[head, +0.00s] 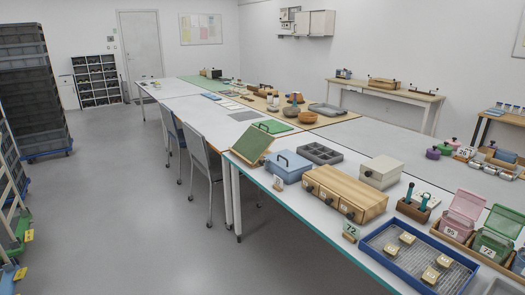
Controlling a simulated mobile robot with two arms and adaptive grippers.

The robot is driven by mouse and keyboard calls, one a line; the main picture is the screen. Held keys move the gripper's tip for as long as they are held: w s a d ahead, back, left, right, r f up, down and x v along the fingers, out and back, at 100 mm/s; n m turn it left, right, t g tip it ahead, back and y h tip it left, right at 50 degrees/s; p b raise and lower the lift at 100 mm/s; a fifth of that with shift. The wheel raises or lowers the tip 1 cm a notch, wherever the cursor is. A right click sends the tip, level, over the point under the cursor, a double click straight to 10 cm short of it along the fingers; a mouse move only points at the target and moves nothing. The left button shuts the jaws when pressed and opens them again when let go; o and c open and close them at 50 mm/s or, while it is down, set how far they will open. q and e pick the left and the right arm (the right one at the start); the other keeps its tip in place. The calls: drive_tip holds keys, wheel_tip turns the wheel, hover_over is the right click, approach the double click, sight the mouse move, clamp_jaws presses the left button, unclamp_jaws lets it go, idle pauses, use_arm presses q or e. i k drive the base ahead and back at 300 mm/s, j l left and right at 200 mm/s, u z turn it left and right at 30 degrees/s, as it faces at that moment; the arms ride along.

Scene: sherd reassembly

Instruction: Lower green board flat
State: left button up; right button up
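A green board (252,143) with a tan wooden edge stands tilted near the left edge of the long table (222,167). It is raised at a slope, not flat. Its lower side and whatever holds it up are partly hidden. A second green sheet (273,127) lies flat just behind it, with a dark handle-like shape at its near side. Neither of my grippers shows in the head view.
A blue box with a handle (288,165) stands close to the right of the board. A grey compartment tray (319,153) and wooden drawers (345,193) are further right. Chairs (201,150) stand along the table's left side; the floor (130,210) left of them is open.

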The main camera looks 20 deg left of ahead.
sight(253, 143)
drive_tip(key=i+j, duration=0.7)
drive_tip(key=i, duration=0.15)
